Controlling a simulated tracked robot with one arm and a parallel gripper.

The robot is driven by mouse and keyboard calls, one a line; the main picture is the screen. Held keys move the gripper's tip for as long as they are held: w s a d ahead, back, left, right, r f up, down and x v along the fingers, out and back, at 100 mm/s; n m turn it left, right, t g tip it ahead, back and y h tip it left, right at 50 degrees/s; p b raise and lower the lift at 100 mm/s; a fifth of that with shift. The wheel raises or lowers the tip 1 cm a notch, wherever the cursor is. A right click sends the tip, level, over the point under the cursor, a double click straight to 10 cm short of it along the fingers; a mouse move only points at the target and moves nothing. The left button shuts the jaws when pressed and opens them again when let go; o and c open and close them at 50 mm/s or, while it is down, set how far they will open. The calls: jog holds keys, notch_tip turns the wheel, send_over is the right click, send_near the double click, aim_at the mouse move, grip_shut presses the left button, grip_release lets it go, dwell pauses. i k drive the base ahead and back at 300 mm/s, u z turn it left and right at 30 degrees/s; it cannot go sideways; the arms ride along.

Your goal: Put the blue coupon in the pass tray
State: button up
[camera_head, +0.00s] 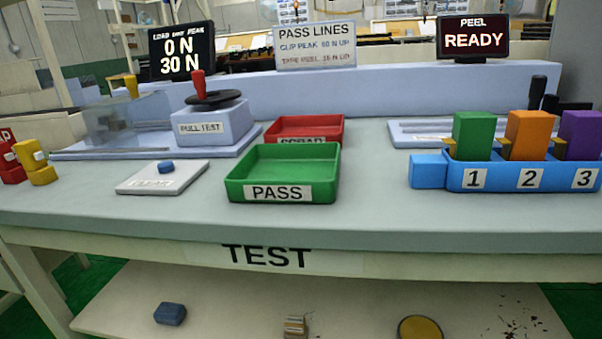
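A small blue piece (166,167) lies on a flat pale plate (135,186) at the left of the bench; its label is hard to read. A darker blue block (170,313) lies on the lower shelf. I cannot tell for sure which of the two is the coupon. The green pass tray (235,190), labelled PASS, stands near the bench's front edge, right of the plate, and looks empty. My gripper is not in view.
A red scrap tray (330,128) stands behind the pass tray. A pull tester (215,123) is at the back left. A blue numbered rack (430,170) holds green, orange and purple blocks at right. The bench between pass tray and rack is clear.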

aim_at(290, 177)
jog(key=i, duration=1)
jog(key=u, duration=0.1)
